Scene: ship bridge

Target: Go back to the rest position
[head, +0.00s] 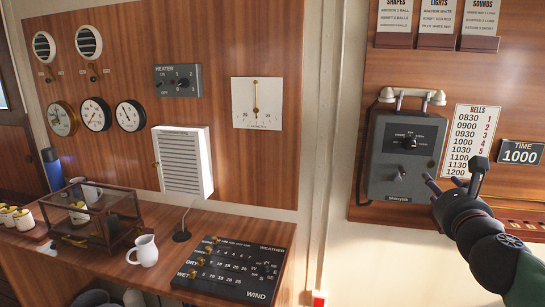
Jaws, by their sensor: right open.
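My right gripper (454,171) is at the right of the head view, on the arm that comes in from the lower right. Its two dark fingers are spread apart and nothing shows between them. It is in front of the wall, just right of the lower part of a grey wall telephone box (385,180) with a dial and a handset on top. I cannot tell whether a finger touches the box. My left gripper is not in view.
A bells board (470,135) and a time sign (521,153) hang near my right gripper. At left, a wooden counter (150,280) bears a white jug (143,250), a glass-sided case (95,218) and a black weather board (232,272). Gauges and a white louvred box (183,162) line the wall.

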